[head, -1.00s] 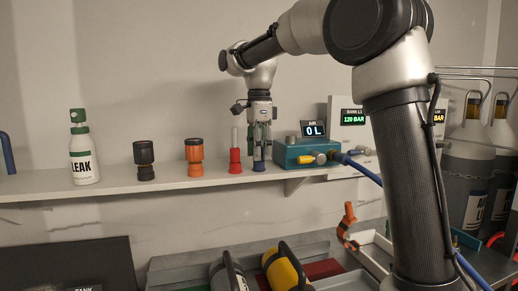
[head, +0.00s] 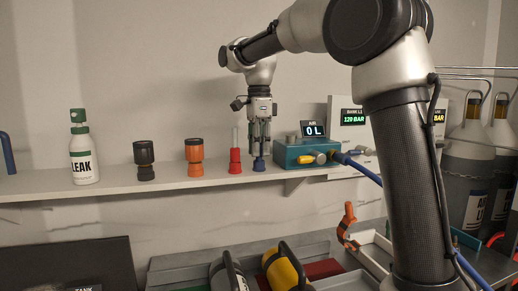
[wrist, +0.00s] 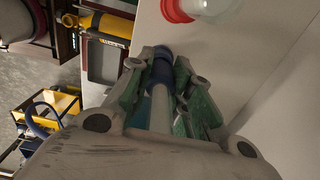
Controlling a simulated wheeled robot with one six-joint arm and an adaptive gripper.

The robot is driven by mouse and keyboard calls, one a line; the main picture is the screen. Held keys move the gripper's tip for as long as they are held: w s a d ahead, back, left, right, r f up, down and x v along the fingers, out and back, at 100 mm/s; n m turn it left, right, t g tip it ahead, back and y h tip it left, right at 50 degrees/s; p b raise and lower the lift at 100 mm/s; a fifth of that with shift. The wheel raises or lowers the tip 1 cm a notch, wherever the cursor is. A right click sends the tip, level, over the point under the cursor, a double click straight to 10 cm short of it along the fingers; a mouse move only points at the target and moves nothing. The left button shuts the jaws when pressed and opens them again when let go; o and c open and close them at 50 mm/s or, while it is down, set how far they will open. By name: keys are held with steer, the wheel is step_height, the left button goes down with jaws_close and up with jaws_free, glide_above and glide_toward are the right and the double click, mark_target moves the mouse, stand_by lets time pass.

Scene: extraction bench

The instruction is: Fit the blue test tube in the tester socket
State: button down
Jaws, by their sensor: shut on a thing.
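My gripper (head: 260,143) points straight down over the shelf and is shut on the blue test tube (head: 259,164). Its blue foot shows below the fingers, at or just above the shelf surface; I cannot tell which. In the wrist view the tube (wrist: 161,95) runs between the green-padded fingers. The tester is a teal box (head: 300,153) just right of the gripper, with a "0 L" display on top, a yellow fitting and a grey round fitting on its front. I cannot tell which opening is the socket.
A red-based tube (head: 235,162) stands close left of my gripper. Further left on the shelf (head: 110,187) are an orange fitting (head: 194,156), a black fitting (head: 145,160) and a "LEAK" bottle (head: 84,155). A blue hose (head: 362,170) leaves the tester's right side.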

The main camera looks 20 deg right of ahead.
steer(key=shift+r, duration=2.25)
steer(key=shift+r, duration=0.1)
steer(key=w+d+r, duration=0.1)
steer(key=d+r, duration=0.5)
steer(key=d, duration=0.4)
steer(key=shift+w+d+r, duration=0.15)
steer(key=shift+w+d, duration=0.1)
stand_by(0.3)
steer(key=shift+f, duration=2.6)
stand_by(0.6)
steer(key=c, duration=1.2)
jaws_free()
